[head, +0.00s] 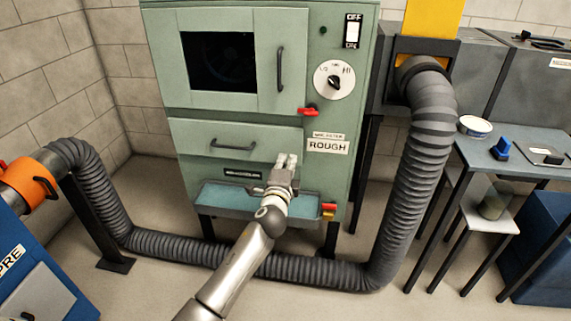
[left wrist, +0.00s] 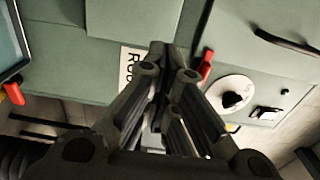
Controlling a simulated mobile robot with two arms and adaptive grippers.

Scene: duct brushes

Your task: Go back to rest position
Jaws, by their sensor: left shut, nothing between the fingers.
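My left gripper (head: 287,162) is shut and empty. It is in front of the green cabinet (head: 360,120), above the teal tray (head: 215,196) and near the lower drawer front. In the left wrist view its fingers (left wrist: 165,55) are together, pointing at the cabinet face and partly covering the ROUGH label (left wrist: 130,68). The label shows whole in the head view (head: 328,146). My right gripper is in neither view.
A grey table (head: 520,155) with a round tin (head: 475,127) and a blue item (head: 501,148) stands at right.

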